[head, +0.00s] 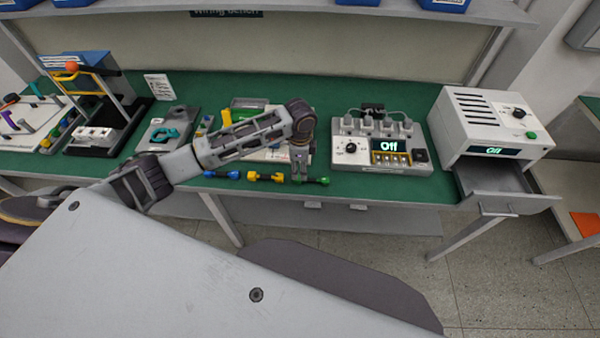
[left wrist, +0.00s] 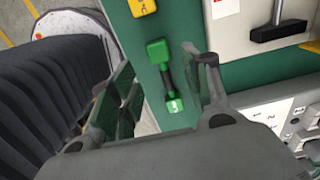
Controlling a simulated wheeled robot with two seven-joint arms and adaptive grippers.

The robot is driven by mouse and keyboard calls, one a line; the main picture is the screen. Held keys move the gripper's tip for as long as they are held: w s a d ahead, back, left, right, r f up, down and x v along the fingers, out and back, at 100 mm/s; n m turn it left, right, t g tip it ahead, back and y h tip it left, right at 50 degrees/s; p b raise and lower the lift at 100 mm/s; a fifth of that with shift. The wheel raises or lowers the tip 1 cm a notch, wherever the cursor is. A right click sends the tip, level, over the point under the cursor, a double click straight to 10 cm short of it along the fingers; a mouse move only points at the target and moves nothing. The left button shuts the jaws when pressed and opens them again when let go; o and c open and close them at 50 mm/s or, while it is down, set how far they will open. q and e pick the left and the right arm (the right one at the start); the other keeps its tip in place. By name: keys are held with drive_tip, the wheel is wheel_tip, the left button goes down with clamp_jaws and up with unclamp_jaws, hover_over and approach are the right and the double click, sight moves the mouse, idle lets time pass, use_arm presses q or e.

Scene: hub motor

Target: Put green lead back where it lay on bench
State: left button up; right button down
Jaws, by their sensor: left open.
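The green lead (head: 319,181) lies on the green bench top (head: 405,187), close to its front edge. In the left wrist view the green lead (left wrist: 158,50) has a green block at one end, a dark middle and a green end with a white mark. My left gripper (head: 300,176) is over the front edge of the bench, right at the lead. In the left wrist view my left gripper (left wrist: 167,82) is open, with the lead showing between its spread fingers; I see no grip on it. My right gripper is not in view.
A yellow lead (head: 266,177) and a blue lead (head: 221,174) lie to the left along the front edge. A white unit reading "Off" (head: 350,158) stands to the right. Beyond it, a white box (head: 470,115) has an open drawer (head: 500,183) jutting out.

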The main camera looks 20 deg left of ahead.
use_arm(q)
wheel_tip(320, 180, up, 7)
idle(0.4)
drive_tip(key=shift+d+f, duration=0.1)
idle(0.4)
